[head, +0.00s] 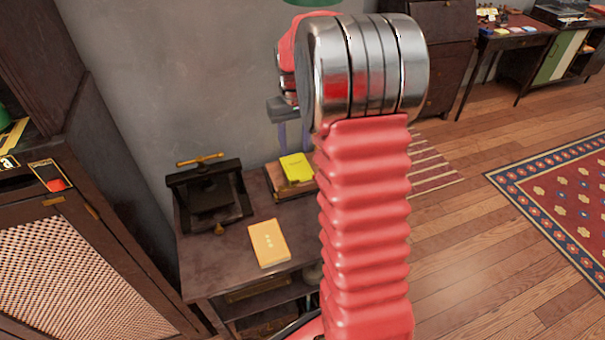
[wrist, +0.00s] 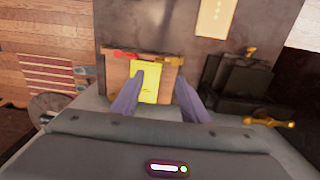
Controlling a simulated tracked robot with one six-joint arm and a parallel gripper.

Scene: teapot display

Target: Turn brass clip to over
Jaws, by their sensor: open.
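A small brass-coloured piece, which looks like the brass clip (wrist: 172,61), sits at the edge of a wooden board (wrist: 116,72) in the wrist view. It is too small to tell which way it is turned. A bright yellow pad (wrist: 146,80) lies on the board, and it also shows in the head view (head: 297,168). My gripper (wrist: 159,80) is open and empty, its two purple fingers apart over the pad, with the clip just beyond the right fingertip. In the head view my gripper (head: 294,146) hangs above the board, and my arm hides the board's right side.
A red piece (wrist: 124,56) sits at the board's same edge. A dark press (head: 208,195) with brass handles stands left of the board on the dark table (head: 205,275). An orange-yellow book (head: 269,243) lies in front. A wall (head: 170,80) stands behind; a cabinet (head: 75,265) is at left.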

